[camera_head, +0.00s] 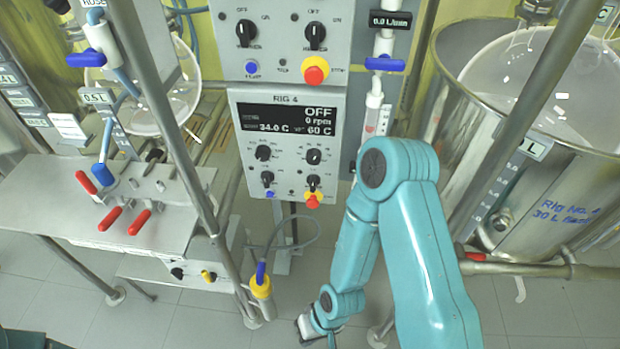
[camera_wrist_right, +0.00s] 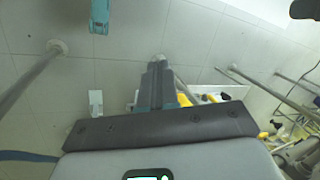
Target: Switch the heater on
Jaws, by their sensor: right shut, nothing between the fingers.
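The RIG 4 control box (camera_head: 240,165) stands in the middle of the head view. Its display (camera_head: 288,120) reads OFF, 0 rpm, 34.0 C and 60 C. A panel above has a left black knob (camera_head: 245,32) and a right black knob (camera_head: 315,35), each under an OFF mark. My right gripper (camera_wrist_right: 158,75) is shut and empty, low over the floor, away from the knobs. My left gripper is out of view.
A steel vessel (camera_head: 545,190) stands at the right. A steel bench (camera_head: 165,200) with red-handled clamps is at the left. A metal post (camera_head: 180,150) rises beside the control box.

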